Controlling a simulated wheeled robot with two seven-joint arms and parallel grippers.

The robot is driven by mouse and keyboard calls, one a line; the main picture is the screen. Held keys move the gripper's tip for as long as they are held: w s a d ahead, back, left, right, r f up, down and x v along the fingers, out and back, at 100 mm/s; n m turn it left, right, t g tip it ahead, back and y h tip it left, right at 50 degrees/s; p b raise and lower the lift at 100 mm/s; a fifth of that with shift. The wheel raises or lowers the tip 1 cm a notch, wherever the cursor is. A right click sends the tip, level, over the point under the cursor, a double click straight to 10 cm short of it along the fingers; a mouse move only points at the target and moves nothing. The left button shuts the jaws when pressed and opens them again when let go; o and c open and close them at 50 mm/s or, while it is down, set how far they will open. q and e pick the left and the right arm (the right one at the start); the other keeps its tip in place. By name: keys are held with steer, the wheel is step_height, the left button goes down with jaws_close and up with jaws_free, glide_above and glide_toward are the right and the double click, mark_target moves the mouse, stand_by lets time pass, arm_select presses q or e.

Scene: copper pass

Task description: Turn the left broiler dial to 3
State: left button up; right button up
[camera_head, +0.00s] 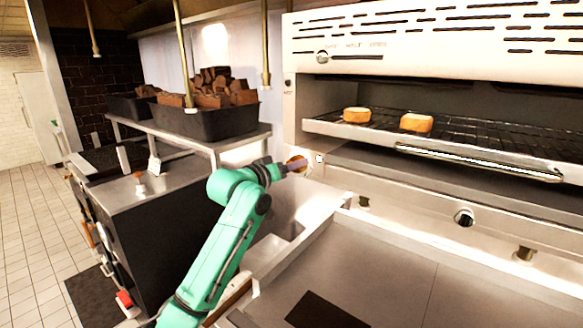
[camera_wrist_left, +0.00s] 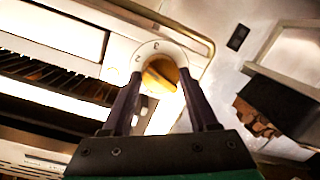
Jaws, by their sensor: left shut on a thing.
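The left broiler dial (camera_head: 297,160) sits at the left end of the broiler front, largely hidden behind my gripper in the head view. In the left wrist view it is an orange-brass knob (camera_wrist_left: 160,76) on a round white plate with small dark numerals, of which I can make out a 2 and possibly a 3. My left gripper (camera_head: 287,166) reaches it. In the left wrist view its dark fingers (camera_wrist_left: 161,73) are on either side of the knob, shut on it. The exact number the dial points to is unclear. My right gripper is not in view.
The broiler rack (camera_head: 480,140) holds two bread pieces (camera_head: 416,122). Other knobs (camera_head: 464,217) line the steel front below. A black bin of wood chunks (camera_head: 215,118) stands on a shelf at left. The steel counter (camera_head: 380,265) in front is mostly bare.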

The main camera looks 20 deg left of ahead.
arm_select(q)
steer(key=shift+f+m+t+y, duration=0.1)
steer(key=shift+m+t+y, duration=0.2)
steer(key=shift+m, duration=1.65)
steer(key=shift+f+m+t+y, duration=0.1)
steer(key=shift+m+t+y, duration=0.15)
steer(key=shift+m, duration=1.7)
steer(key=o, duration=1.4)
steer(key=b+v, duration=0.6)
steer(key=v, duration=0.8)
steer(key=shift+s, duration=0.3)
